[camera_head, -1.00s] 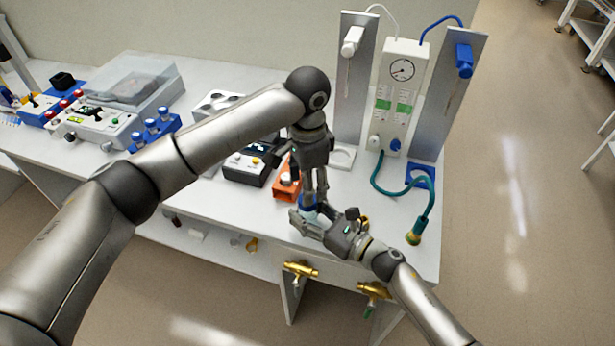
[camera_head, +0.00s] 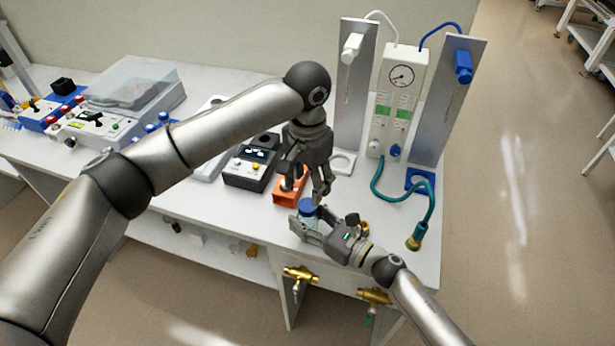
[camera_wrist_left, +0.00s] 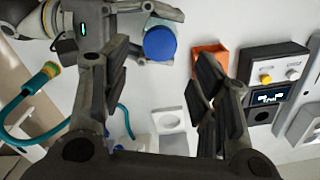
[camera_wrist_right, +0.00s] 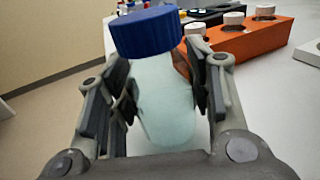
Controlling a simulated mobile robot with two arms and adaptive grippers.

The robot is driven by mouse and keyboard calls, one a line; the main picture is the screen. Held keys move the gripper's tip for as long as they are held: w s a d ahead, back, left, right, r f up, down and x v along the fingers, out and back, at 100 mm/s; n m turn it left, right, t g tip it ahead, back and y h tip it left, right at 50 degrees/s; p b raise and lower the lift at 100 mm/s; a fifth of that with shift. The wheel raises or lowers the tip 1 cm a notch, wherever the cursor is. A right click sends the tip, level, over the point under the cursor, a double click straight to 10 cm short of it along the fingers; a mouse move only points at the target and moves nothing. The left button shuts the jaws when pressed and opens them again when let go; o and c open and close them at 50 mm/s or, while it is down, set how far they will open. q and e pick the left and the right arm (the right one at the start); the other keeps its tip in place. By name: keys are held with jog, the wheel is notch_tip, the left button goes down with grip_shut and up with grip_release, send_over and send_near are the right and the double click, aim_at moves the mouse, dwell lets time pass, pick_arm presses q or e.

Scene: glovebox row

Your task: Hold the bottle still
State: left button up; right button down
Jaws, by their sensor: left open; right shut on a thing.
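The bottle (camera_wrist_right: 162,100) is a translucent pale container with a blue cap (camera_wrist_right: 146,32), upright between the fingers of my right gripper (camera_wrist_right: 165,98). The blue cap also shows in the head view (camera_head: 307,206) and in the left wrist view (camera_wrist_left: 160,43). My right gripper (camera_head: 307,224) is shut on the bottle's body, low over the bench top. My left gripper (camera_head: 308,190) is open and empty, just above and behind the cap, apart from it. In the left wrist view its fingers (camera_wrist_left: 165,85) are spread wide, with the cap beyond them.
An orange rack (camera_head: 290,193) stands close behind the bottle, beside a black device (camera_head: 250,168). A gauge panel (camera_head: 398,90) with blue and teal hoses stands at the back right.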

aim_at(307, 205)
pick_arm(q)
notch_tip(307, 205, down, 7)
jog(key=shift+f, duration=0.1)
dwell(0.3)
jog(key=c, duration=1.1)
jog(key=o, duration=1.2)
notch_tip(307, 205, up, 12)
jog(key=shift+r, duration=0.1)
pick_arm(e)
jog(key=shift+f, duration=0.1)
jog(key=c, duration=0.6)
grip_release()
